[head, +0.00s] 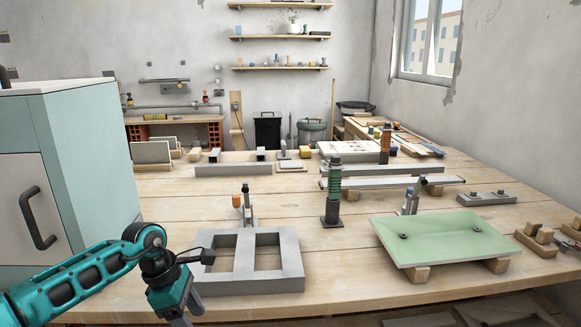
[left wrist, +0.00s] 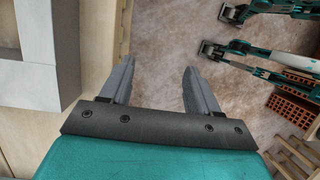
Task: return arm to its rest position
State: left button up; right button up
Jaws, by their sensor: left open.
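My left arm comes in from the lower left in the head view, teal with black joints. Its gripper (head: 182,318) is low at the bottom edge, in front of the workbench's near edge, and its tips are partly cut off. In the left wrist view the two grey fingers of my left gripper (left wrist: 158,75) stand apart with nothing between them; the floor shows beyond. The bench edge and part of the grey frame (left wrist: 65,60) lie to the left of the fingers. My right gripper is not in either view.
The grey two-opening frame (head: 250,283) lies on the workbench (head: 340,282) close to my left arm. A pale green cabinet (head: 90,160) stands left. A green panel (head: 445,236) rests on wooden blocks at right. In the left wrist view, bricks (left wrist: 296,106) lie on the floor (left wrist: 165,40).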

pick_arm(q)
jog(key=s+d+r+n+t+h+p, duration=0.15)
jog(key=s+d+n+t+h, duration=0.25)
jog(key=d+n+h, duration=0.5)
jog(key=s+d+r+n+t+h+b, duration=0.1)
jog(key=s+d+r+n+t+h, duration=0.3)
jog(key=d+n, duration=0.55)
jog(key=s+a+f+n+t+y+p, duration=0.1)
jog(key=a+f+n+t+y, duration=0.25)
jog(key=n, duration=0.65)
jog(key=s+a+f+n+t+y, duration=0.1)
jog(key=a+f+n+t+y, duration=0.3)
jog(key=n, duration=0.6)
jog(key=s+a+f+n+g+y, duration=0.4)
jog(key=s+a+f+n+y, duration=0.3)
jog(key=s+n, duration=0.4)
notch_tip(320, 180, down, 2)
jog(key=shift+s+a+f+g+p, duration=0.1)
jog(key=shift+s+a+g+p, duration=0.25)
jog(key=shift+s+a, duration=0.1)
jog(key=shift+d+f+n, duration=0.1)
jog(key=shift+n, duration=0.15)
jog(key=shift+c, duration=0.2)
